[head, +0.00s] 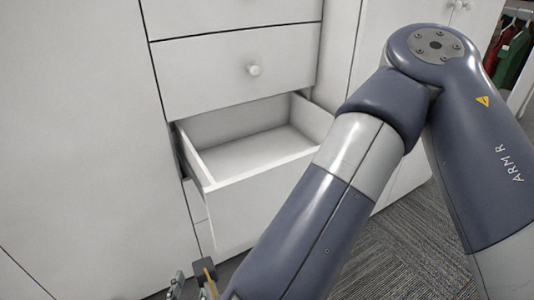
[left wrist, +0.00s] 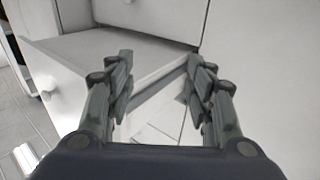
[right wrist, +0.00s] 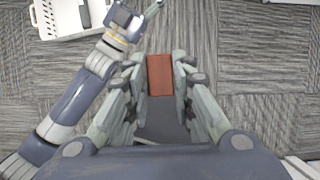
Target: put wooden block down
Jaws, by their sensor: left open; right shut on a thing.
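The wooden block (right wrist: 160,75) is a reddish-brown rectangle between the fingers of my right gripper (right wrist: 159,72) in the right wrist view. The right gripper is shut on it, with grey carpet below in the picture. The head view does not clearly show the block. My left gripper (left wrist: 158,72) is open and empty in the left wrist view, in front of an open white drawer (left wrist: 110,45). Dark finger parts of the left gripper (head: 192,281) show at the bottom edge of the head view. My right arm crosses the head view and hides much of its right side.
In the head view, the open drawer (head: 255,158) looks empty, below a closed drawer (head: 235,70) with a round knob. White cabinet fronts surround it. A white basket (right wrist: 45,22) stands on the carpet (right wrist: 255,60). Clothes (head: 513,55) hang at the far right.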

